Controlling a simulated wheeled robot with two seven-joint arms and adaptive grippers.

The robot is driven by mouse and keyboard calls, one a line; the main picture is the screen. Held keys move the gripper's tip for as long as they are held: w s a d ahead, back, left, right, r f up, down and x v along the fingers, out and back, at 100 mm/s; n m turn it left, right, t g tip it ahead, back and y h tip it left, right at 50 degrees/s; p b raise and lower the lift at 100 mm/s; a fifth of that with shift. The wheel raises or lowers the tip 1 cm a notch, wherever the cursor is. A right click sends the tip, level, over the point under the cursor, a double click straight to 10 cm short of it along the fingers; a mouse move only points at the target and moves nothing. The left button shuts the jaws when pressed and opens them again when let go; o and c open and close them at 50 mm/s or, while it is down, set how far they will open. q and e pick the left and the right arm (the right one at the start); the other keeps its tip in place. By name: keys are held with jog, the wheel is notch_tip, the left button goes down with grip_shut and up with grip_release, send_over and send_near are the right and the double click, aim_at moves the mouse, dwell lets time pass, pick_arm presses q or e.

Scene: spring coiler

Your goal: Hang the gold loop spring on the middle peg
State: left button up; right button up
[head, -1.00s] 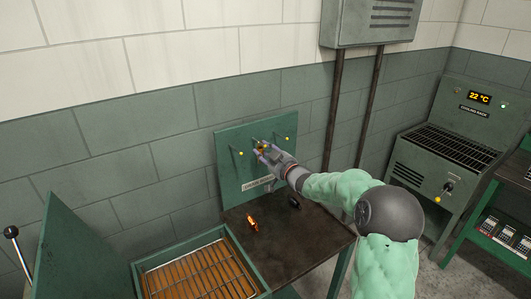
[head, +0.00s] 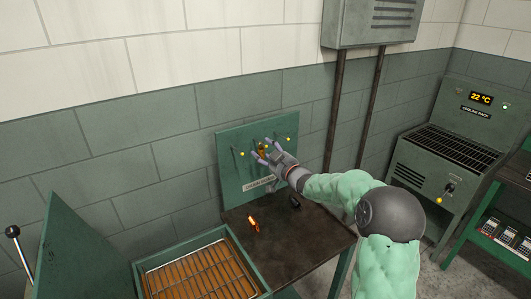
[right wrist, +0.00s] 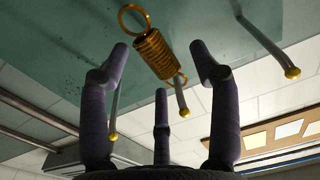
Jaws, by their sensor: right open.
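The gold loop spring (head: 261,148) is at the middle peg on the green peg board (head: 228,170). In the right wrist view, which appears upside down, its coil (right wrist: 155,54) hangs from the middle peg (right wrist: 182,98), with one end loop at the peg and the other loop free. The exact contact of loop and peg is partly hidden by the coil. My right gripper (head: 267,154) is open in front of the board. Its fingers (right wrist: 160,85) stand spread on both sides of the spring, with visible gaps. My left gripper is not in view.
A left peg (head: 242,153) and a right peg (head: 287,139) with yellow tips flank it. A glowing orange spring (head: 253,223) and a dark spring (head: 295,202) lie on the dark table (head: 290,228). An open green box with a wire rack (head: 205,273) stands at left.

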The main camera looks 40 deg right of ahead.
jog(key=s, duration=1.2)
jog(key=shift+a, duration=0.45)
